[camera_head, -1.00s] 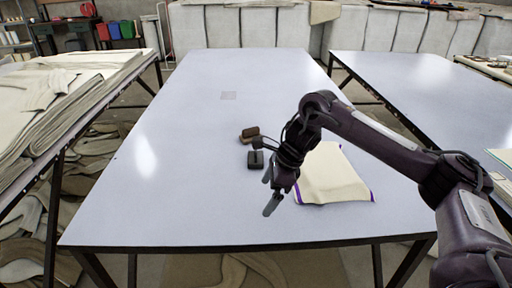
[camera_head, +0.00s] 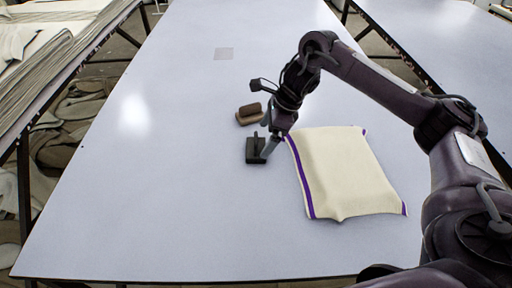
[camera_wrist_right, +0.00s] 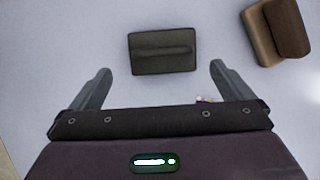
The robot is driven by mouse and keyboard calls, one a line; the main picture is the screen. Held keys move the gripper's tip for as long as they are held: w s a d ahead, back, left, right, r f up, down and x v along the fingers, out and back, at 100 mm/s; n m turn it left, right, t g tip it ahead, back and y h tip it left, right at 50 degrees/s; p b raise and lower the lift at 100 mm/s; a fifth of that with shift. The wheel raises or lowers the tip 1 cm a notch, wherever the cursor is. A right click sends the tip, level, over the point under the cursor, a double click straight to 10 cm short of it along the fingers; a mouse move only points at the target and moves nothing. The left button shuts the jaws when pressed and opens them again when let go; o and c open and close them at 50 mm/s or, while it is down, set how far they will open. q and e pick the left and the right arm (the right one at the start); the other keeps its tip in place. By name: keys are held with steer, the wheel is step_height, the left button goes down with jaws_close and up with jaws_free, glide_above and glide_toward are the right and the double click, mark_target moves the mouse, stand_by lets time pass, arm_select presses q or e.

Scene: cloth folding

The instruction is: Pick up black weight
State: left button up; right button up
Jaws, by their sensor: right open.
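The black weight (camera_head: 254,154) is a dark block with a raised bar-shaped handle, resting on the table left of the cloth. It also shows in the right wrist view (camera_wrist_right: 162,63), ahead of the fingertips and centred between them. My right gripper (camera_head: 265,143) is over the table close beside the weight in the head view. In the right wrist view its two grey fingers (camera_wrist_right: 160,78) are spread wide with nothing between them. My left gripper is in no view.
A brown block with a handle (camera_head: 250,114) lies just behind the black weight. A cream cloth with purple edges (camera_head: 345,172) lies to the right, below my right arm. The pale table (camera_head: 150,205) is clear on the left and at the front.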

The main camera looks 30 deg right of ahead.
mark_target(259, 147)
steer(key=x, duration=0.5)
steer(key=shift+w+a, duration=0.1)
steer(key=shift+w, duration=0.15)
steer(key=shift+c, duration=0.4)
steer(key=c, duration=1.4)
steer(key=shift+w+r, duration=0.1)
steer(key=shift+c, duration=0.8)
